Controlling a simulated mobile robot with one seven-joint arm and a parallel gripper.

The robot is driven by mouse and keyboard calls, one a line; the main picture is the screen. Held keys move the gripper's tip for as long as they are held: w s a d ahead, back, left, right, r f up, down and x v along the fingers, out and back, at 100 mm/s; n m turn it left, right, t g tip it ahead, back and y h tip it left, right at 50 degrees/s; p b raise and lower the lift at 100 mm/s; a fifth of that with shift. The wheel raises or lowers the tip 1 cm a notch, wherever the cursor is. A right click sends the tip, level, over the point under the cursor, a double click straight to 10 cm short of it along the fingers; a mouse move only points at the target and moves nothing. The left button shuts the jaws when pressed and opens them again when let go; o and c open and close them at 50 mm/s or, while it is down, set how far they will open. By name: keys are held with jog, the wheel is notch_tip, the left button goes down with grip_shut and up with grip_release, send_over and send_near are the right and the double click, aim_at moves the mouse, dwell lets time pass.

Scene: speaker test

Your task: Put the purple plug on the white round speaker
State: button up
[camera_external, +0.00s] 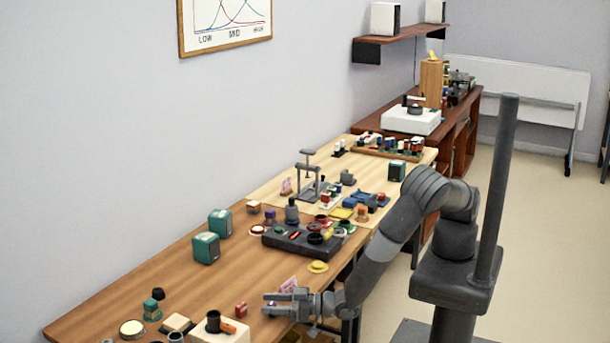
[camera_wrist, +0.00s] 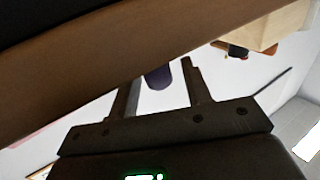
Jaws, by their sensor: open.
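My gripper (camera_external: 268,303) is open at the front edge of the near wooden table, its fingers pointing left. In the wrist view, a dark purple rounded piece, likely the purple plug (camera_wrist: 158,77), shows between the two open fingers of my gripper (camera_wrist: 160,72). It looks apart from both fingers. A small purple spot shows between the fingertips in the external view. A pale round disc in a dark ring, perhaps the white round speaker (camera_external: 132,328), lies at the near left of the table.
A small red block (camera_external: 241,310) stands just left of my fingers. A white box (camera_external: 222,334) with a black cup is farther left. A dark panel (camera_external: 290,243) with knobs and two green boxes (camera_external: 206,247) stand behind. The table's left middle is clear.

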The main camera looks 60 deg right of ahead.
jog(key=v, duration=1)
jog(key=shift+s, duration=0.45)
jog(key=shift+r, duration=0.2)
